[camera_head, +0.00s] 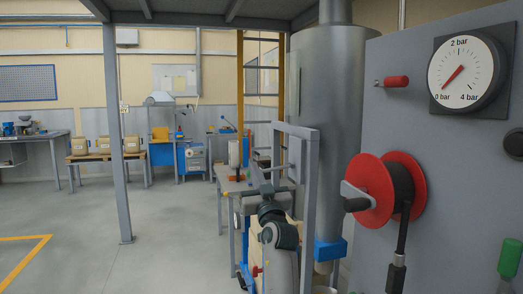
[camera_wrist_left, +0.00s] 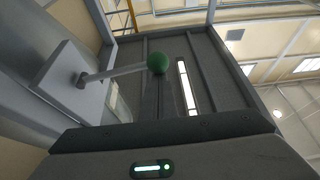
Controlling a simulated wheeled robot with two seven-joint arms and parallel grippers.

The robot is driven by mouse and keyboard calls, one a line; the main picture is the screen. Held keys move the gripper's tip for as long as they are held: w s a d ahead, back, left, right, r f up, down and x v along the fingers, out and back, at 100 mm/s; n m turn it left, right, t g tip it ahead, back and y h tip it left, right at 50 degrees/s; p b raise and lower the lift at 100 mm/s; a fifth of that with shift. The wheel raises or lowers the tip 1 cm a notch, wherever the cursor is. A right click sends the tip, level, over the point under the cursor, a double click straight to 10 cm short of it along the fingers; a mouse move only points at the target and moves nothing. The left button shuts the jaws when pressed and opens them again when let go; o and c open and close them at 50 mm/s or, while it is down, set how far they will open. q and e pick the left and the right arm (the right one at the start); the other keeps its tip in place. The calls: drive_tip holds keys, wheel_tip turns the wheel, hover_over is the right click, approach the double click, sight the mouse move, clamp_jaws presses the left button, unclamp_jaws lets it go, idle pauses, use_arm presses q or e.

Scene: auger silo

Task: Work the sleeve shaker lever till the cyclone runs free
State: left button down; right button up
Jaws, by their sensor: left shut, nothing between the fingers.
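The lever shows in the left wrist view as a grey rod (camera_wrist_left: 112,73) with a green ball knob (camera_wrist_left: 157,63) on its end. It comes out of a pale box-shaped housing (camera_wrist_left: 68,80) on the left. My left gripper (camera_head: 259,172) is up near the grey frame by the silver cyclone (camera_head: 325,120) in the head view. Its dark fingers (camera_wrist_left: 168,92) are shut and empty, and appear close to the knob; I cannot tell if they touch it. My right gripper is not in view.
A grey panel (camera_head: 430,140) on the right carries a gauge (camera_head: 462,72) with its needle near 0 bar, a red hose reel (camera_head: 375,190) and a green handle (camera_head: 510,258). A grey post (camera_head: 115,140) stands left. Floor (camera_head: 130,255) on the left is clear.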

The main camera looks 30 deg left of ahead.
use_arm(q)
drive_tip(key=shift+f, duration=0.35)
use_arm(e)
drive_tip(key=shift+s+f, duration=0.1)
